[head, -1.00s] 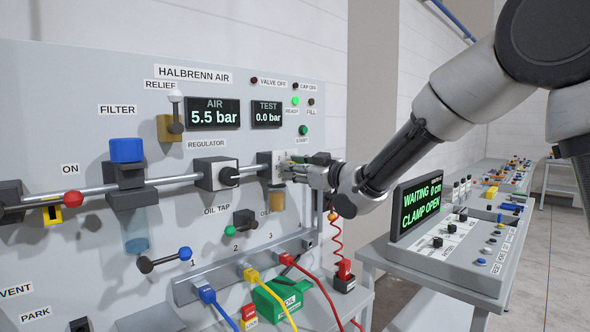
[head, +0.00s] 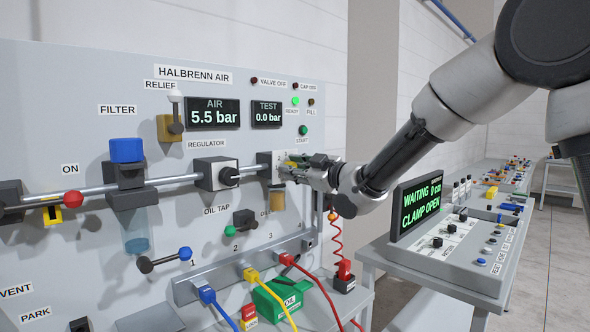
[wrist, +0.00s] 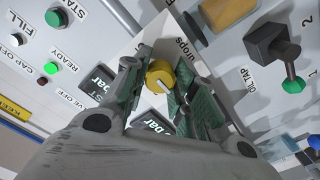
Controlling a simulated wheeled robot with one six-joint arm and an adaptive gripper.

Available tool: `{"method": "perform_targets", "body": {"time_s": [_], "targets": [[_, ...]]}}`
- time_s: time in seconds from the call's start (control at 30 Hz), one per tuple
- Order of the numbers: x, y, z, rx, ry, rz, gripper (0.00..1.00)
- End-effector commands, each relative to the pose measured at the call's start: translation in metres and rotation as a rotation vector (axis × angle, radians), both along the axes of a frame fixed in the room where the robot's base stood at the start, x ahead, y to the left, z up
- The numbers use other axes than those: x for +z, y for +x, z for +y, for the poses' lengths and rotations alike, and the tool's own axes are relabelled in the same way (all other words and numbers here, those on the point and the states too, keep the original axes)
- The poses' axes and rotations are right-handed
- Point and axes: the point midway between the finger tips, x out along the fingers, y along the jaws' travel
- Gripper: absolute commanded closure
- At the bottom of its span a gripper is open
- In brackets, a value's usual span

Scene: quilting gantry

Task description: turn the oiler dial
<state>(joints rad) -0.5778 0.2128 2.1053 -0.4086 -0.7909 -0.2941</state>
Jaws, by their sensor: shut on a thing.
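The oiler dial is a small yellow knob with a pale pointer line; it shows in the wrist view (wrist: 159,76) on a white face lettered "drops". My gripper (wrist: 158,90) has its two green-padded fingers on either side of the knob and is shut on it. In the head view my gripper (head: 296,168) is at the oiler block (head: 265,161), right of the regulator, and mostly covers the dial. The amber oiler bowl (head: 277,198) hangs just below.
The regulator knob (head: 229,176) is to the left on the pipe. The oil tap (head: 243,220) with a green-ended lever sits below. A display reads 5.5 bar (head: 213,113). A console (head: 455,240) stands at the right.

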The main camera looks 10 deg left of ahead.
Motion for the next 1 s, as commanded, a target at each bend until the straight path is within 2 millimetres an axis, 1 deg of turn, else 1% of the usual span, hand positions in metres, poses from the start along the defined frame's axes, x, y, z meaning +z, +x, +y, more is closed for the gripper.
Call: {"method": "perform_targets", "body": {"time_s": [0.03,0.13,0.17,0.43,0.57,0.67,0.9,1.0], "targets": [[-0.002,0.0,0.0,0.0,-0.002,0.003,0.72],[-0.002,0.0,0.0,-0.001,-0.002,0.003,0.53],[-0.001,0.0,0.0,-0.001,-0.002,0.003,0.51],[-0.001,0.0,0.0,0.0,0.0,0.002,0.51],[0.0,-0.005,-0.006,-0.001,0.0,0.001,0.51],[0.0,-0.015,-0.019,-0.002,0.0,0.003,0.51],[0.0,-0.051,-0.06,-0.002,0.001,0.001,0.51],[-0.001,-0.063,-0.075,-0.002,-0.001,0.002,0.51]]}}
